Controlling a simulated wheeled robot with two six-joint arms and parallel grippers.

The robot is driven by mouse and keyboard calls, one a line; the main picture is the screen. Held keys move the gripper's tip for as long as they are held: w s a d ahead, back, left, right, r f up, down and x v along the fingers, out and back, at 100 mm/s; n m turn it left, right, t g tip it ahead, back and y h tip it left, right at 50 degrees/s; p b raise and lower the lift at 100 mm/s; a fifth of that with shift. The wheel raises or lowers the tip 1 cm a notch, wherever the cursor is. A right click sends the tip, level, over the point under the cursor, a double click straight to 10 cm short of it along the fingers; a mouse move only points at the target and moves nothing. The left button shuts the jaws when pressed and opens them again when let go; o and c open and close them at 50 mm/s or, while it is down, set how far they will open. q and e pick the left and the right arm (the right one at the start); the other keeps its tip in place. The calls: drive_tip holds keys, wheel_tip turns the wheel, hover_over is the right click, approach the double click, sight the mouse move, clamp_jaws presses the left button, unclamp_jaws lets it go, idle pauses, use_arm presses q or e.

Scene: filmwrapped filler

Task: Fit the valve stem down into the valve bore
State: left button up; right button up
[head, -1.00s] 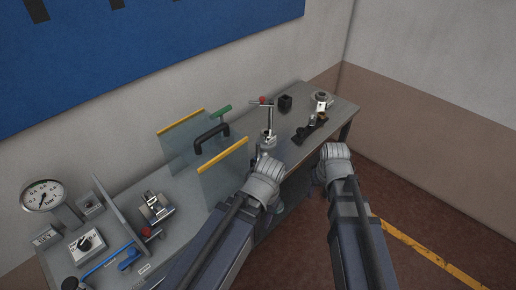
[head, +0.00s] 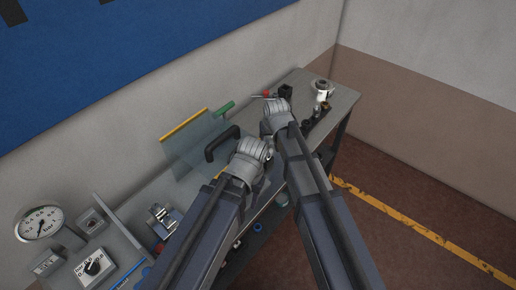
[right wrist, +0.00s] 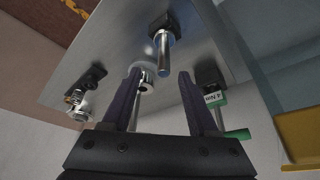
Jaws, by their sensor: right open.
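An upright metal stem with a red-tipped cross handle (head: 266,94) shows at the back edge of the bench, its lower part hidden behind my right gripper (head: 276,106). I cannot tell for sure that it is the valve stem. In the right wrist view my right gripper (right wrist: 160,85) has its two dark fingers apart, with a small silvery cylindrical part (right wrist: 146,82) visible between them, apparently beyond the tips. Nothing is held. My left gripper (head: 258,150) is over the front of the bench; its fingers are hidden. The valve bore cannot be made out.
A clear shield (head: 185,145) with a yellow top edge and black handle (head: 222,143) stands left. A white cylindrical fitting (head: 322,90) and black fixture are at the far right. A black block with a shiny rod (right wrist: 164,55) and green-handled tool (right wrist: 236,134) show in the wrist view.

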sight(267, 145)
drive_tip(key=shift+w+a, duration=0.2)
drive_tip(key=shift+a, duration=0.1)
drive_tip(key=shift+w+f+b, duration=0.1)
drive_tip(key=shift+f+b, duration=0.25)
drive_tip(key=shift+b, duration=0.1)
drive_tip(key=shift+b+x, duration=0.9)
drive_tip(key=shift+x, duration=0.15)
drive_tip(key=shift+r, duration=0.1)
use_arm(q)
drive_tip(key=f+b, duration=0.1)
drive_tip(key=f, duration=0.1)
drive_tip(key=f+b, duration=0.3)
drive_tip(key=f, duration=0.2)
drive_tip(key=shift+w+a, duration=0.2)
drive_tip(key=shift+a, duration=0.1)
use_arm(e)
drive_tip(key=x, duration=0.4)
drive_tip(key=shift+s+f, duration=0.3)
drive_tip(key=shift+f, duration=0.1)
use_arm(q)
drive_tip(key=shift+f+b, duration=0.3)
drive_tip(key=shift+b, duration=0.2)
use_arm(e)
drive_tip(key=shift+w+a+f, duration=0.1)
drive_tip(key=shift+w+f, duration=0.1)
drive_tip(key=shift+f, duration=0.15)
drive_tip(key=shift+r, duration=0.1)
use_arm(q)
drive_tip(key=shift+r, duration=0.1)
